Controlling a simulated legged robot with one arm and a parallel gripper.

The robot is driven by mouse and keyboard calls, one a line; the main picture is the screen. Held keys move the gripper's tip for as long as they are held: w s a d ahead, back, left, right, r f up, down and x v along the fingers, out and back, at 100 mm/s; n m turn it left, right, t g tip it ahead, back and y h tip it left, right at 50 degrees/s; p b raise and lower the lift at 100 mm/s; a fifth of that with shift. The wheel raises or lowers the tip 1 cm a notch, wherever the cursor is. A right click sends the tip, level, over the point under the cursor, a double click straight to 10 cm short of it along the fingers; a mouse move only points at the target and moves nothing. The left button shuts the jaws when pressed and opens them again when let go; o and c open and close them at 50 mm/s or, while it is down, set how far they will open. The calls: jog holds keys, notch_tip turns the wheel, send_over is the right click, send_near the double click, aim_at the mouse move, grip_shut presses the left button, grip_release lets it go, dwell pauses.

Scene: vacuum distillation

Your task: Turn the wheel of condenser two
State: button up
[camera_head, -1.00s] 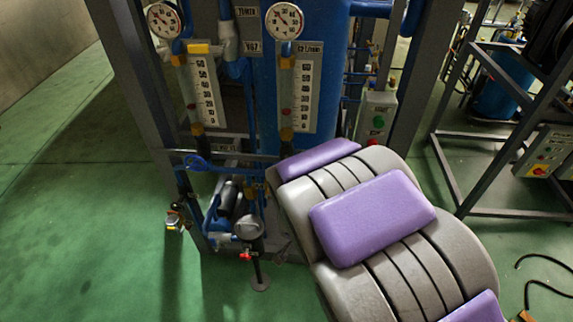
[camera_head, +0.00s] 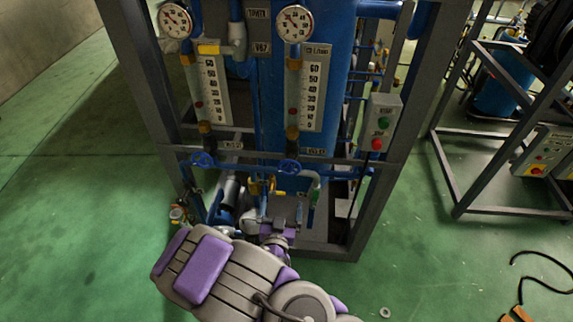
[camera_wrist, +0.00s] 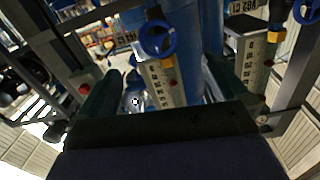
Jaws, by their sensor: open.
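Two blue handwheels sit below the flow scales on the rig's front bar in the head view: a left wheel (camera_head: 203,160) and a right wheel (camera_head: 289,167). The right one is under the scale marked C2 (camera_head: 312,90). My gripper (camera_head: 277,228) is below and in front of the right wheel, apart from it. In the wrist view, which looks upside down, my open gripper (camera_wrist: 160,72) has dark fingers on either side of a scale. A blue wheel (camera_wrist: 157,38), seemingly the right one, lies beyond the fingertips. Another wheel (camera_wrist: 306,10) is at the upper right corner.
Round gauges (camera_head: 295,23) sit above the scales. A grey button box (camera_head: 380,122) is on the right post. The rig's frame posts (camera_head: 405,130) and lower pipes stand close to my arm. A second metal frame (camera_head: 510,211) stands right. Green floor is clear at left.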

aim_at(289, 170)
jog(key=w+b, duration=0.1)
jog(key=w, duration=0.4)
jog(key=w+b, duration=0.1)
jog(key=w, duration=0.5)
jog(key=w+d+b, duration=0.1)
jog(key=w, duration=0.4)
jog(key=shift+w, duration=0.4)
jog(key=shift+w+d+r, duration=0.1)
jog(key=shift+w+d, duration=0.05)
jog(key=shift+w, duration=0.1)
jog(key=c, duration=0.8)
jog(key=shift+n, duration=0.7)
